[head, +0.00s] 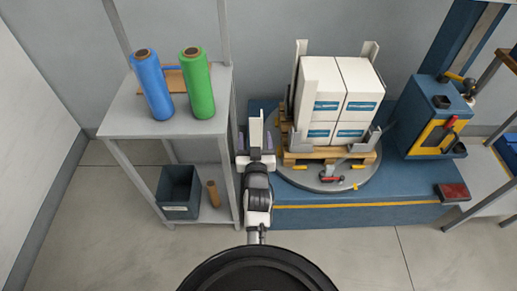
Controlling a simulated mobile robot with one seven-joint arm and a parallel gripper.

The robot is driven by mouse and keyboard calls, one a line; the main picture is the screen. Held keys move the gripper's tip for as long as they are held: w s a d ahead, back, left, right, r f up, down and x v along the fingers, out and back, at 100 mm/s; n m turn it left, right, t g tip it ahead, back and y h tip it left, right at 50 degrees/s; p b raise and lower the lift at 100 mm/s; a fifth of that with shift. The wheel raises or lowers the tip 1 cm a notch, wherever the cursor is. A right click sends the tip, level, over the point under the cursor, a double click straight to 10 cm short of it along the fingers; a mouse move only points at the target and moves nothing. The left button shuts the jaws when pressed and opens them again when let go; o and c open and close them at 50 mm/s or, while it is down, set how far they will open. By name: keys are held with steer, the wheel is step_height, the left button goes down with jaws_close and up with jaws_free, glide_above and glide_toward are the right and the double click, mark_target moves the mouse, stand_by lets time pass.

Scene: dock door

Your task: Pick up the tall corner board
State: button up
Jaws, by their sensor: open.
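A stack of white boxes (337,90) with blue labels stands on a wooden pallet (330,156). Pale corner boards stand at its corners. The one at the back left (301,47) rises highest above the boxes; its lower part is hidden behind them. Another at the back right (370,50) also shows above the top. Shorter grey pieces stand at the front left (299,123) and front right (376,136). My gripper (256,122) is open, left of the pallet and apart from the stack. Whether anything lies between its fingers is hard to tell.
The pallet sits on a round turntable (335,187) on a blue base (400,213). A grey shelf (120,122) on the left holds blue (153,85) and green (198,85) rolls. A blue machine (430,117) stands right of the stack. Front floor is clear.

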mark_target(256, 129)
steer(key=w+f, duration=0.1)
steer(key=w+f+p, duration=0.1)
steer(key=w, duration=0.1)
steer(key=w+f+p, duration=0.1)
steer(key=w, duration=0.1)
steer(key=shift+w+d, duration=0.1)
steer(key=shift+w, duration=0.15)
steer(key=shift+w+d+f+p, duration=0.15)
steer(key=shift+w+p, duration=0.35)
steer(key=shift+w, duration=0.5)
steer(key=shift+w+f+p, duration=0.1)
steer(key=shift+w+p, duration=0.4)
steer(key=shift+w, duration=0.5)
steer(key=shift+w+f+b, duration=0.3)
steer(key=shift+w+b, duration=0.1)
steer(key=shift+b, duration=0.2)
steer(key=shift+w+r+b, duration=0.15)
steer(key=shift+w+b, duration=0.3)
steer(key=shift+w, duration=0.25)
steer(key=shift+r, duration=0.1)
steer(key=shift+c, duration=0.2)
steer(key=c, duration=1.2)
steer(key=shift+c, duration=0.5)
